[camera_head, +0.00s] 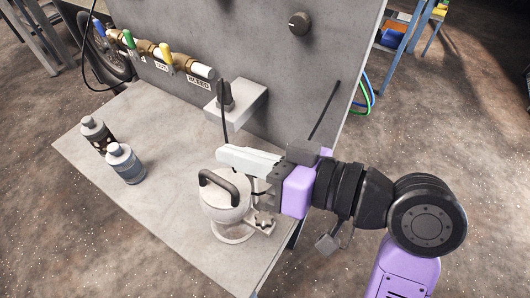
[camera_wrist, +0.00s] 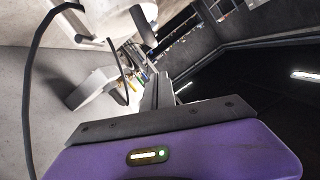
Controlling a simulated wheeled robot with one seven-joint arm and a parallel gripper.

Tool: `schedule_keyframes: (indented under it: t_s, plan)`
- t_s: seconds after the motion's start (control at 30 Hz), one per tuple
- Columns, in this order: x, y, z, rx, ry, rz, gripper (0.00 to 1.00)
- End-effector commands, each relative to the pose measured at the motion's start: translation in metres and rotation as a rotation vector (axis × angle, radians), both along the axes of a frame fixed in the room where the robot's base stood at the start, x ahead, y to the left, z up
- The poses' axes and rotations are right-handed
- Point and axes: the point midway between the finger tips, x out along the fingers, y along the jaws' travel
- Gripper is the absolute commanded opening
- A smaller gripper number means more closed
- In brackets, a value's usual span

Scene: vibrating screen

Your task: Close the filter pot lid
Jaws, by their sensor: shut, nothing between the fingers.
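The filter pot (camera_head: 232,232) is a pale round vessel near the front right of the grey table. Its round white lid (camera_head: 222,205) carries a black arched handle (camera_head: 232,185) and appears to lie over the pot's mouth. I cannot tell whether it is fully seated. A metal clamp or hinge (camera_head: 263,222) is on the pot's right side. My gripper (camera_head: 222,154) is shut and empty, with its pale fingers pointing left just behind and above the handle, seemingly apart from it. In the wrist view, the grey fingers (camera_wrist: 157,90) point away from the camera.
Two grey bottles (camera_head: 97,135) (camera_head: 125,164) stand at the table's left. Behind is an upright grey panel with a knob (camera_head: 299,22), valves with coloured handles (camera_head: 129,40) and a box (camera_head: 236,104) holding a black device and cable. The table's middle (camera_head: 165,215) is clear.

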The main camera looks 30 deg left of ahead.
Motion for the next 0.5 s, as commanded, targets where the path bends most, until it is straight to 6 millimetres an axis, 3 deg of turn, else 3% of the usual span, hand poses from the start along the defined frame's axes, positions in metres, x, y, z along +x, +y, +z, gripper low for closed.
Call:
schedule_keyframes:
  t_s: [0.2, 0.5]
  plan:
    - [-0.011, -0.001, -0.025, -0.002, 0.005, -0.003, 0.0]
    - [-0.013, -0.001, -0.032, -0.001, 0.002, -0.005, 0.0]
